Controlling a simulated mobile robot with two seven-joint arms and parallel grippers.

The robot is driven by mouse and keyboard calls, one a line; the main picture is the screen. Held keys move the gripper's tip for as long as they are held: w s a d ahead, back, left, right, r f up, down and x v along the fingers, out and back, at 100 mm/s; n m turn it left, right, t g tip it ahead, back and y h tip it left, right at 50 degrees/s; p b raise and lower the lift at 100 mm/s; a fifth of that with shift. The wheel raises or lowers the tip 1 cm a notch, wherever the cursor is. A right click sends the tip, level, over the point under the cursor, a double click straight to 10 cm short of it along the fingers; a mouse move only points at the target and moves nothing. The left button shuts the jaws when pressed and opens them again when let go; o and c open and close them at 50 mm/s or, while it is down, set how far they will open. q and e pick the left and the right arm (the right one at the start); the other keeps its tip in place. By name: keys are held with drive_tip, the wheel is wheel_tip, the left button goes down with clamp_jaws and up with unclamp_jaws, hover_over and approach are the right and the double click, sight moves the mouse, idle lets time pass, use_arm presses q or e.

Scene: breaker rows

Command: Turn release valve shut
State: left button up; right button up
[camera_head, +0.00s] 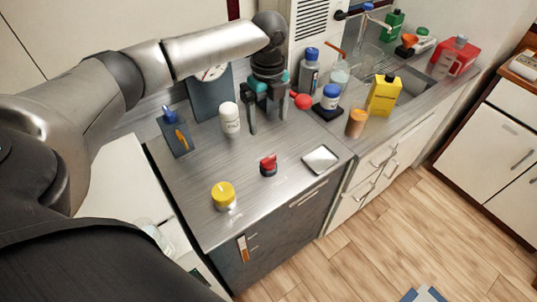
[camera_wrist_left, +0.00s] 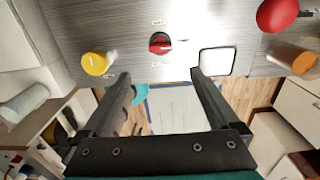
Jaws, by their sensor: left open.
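No label readable here marks the release valve. A red rotary knob (camera_head: 268,165) on a black base sits mid-counter; it also shows in the left wrist view (camera_wrist_left: 159,43). A yellow round knob (camera_head: 223,194) is nearer the front left, also in the wrist view (camera_wrist_left: 95,64). A blue plate with an orange lever (camera_head: 181,138) stands at the left back. A red ball-shaped knob (camera_head: 302,101) is right of my gripper. My left gripper (camera_head: 267,126) is open and empty, pointing down above the counter behind the red rotary knob. My right gripper is not in view.
A white bottle (camera_head: 230,119) stands just left of my left gripper. A gauge panel (camera_head: 211,92) is behind it. Blue-capped bottles, an orange cup (camera_head: 356,123) and a yellow can (camera_head: 383,96) crowd the right. A square white plate (camera_head: 320,159) lies flat; the front counter is mostly clear.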

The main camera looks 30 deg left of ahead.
sight(268, 158)
use_arm(q)
wheel_tip(268, 158, down, 15)
drive_tip(key=shift+r+b, duration=0.15)
drive_tip(key=shift+b, duration=0.55)
drive_tip(key=c, duration=1.4)
